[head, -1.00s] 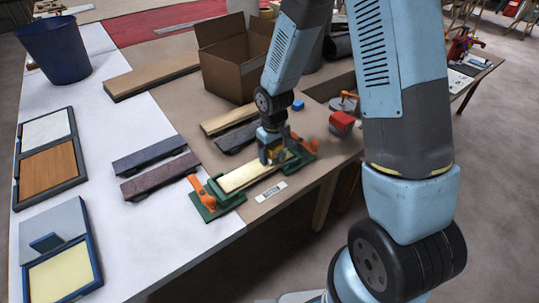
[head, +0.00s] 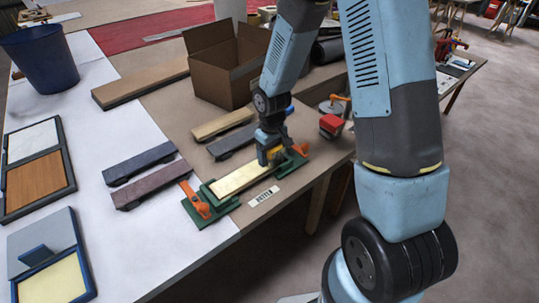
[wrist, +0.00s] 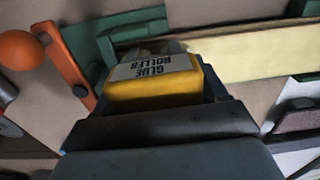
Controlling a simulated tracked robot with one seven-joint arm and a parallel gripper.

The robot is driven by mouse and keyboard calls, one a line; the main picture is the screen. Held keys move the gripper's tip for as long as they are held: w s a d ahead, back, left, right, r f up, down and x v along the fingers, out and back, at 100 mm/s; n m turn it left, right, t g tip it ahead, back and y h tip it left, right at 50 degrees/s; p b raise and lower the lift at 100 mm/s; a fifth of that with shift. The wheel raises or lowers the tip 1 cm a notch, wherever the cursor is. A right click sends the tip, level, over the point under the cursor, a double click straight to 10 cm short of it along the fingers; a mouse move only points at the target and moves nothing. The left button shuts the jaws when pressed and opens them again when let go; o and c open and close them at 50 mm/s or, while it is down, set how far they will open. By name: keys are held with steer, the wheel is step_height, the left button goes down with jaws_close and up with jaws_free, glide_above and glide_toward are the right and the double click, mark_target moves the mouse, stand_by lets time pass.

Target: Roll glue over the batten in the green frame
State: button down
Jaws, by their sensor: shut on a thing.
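The batten (head: 243,178) is a pale yellow strip lying in the green frame (head: 203,210), which has an orange clamp lever at each end. The batten also shows in the wrist view (wrist: 260,50), with a green end block of the frame at its left. My gripper (head: 268,155) is over the right end of the batten. It is shut on the yellow glue roller (wrist: 155,85), whose label reads "GLUE ROLLER". The roller's working part is mostly hidden, so I cannot tell whether it touches the batten.
A blue-rimmed tray (head: 55,278) with a pale yellow pad is at the front left. Dark battens (head: 150,186) lie left of the frame, and a tan one (head: 222,124) behind it. A cardboard box (head: 225,75) stands behind; a red-topped item (head: 331,124) is at right.

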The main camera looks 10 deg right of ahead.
steer(key=shift+w+d+r, duration=0.2)
steer(key=shift+w+d, duration=0.5)
steer(key=shift+d, duration=0.2)
steer(key=shift+w+a+r, duration=0.1)
steer(key=shift+w+r, duration=0.15)
steer(key=shift+r, duration=0.5)
steer(key=shift+s+d+r, duration=0.2)
steer(key=shift+d+r, duration=0.1)
steer(key=shift+r, duration=0.25)
steer(key=shift+a+r, duration=0.2)
steer(key=shift+a, duration=0.05)
steer(key=shift+s+r, duration=0.2)
steer(key=shift+r, duration=1.7)
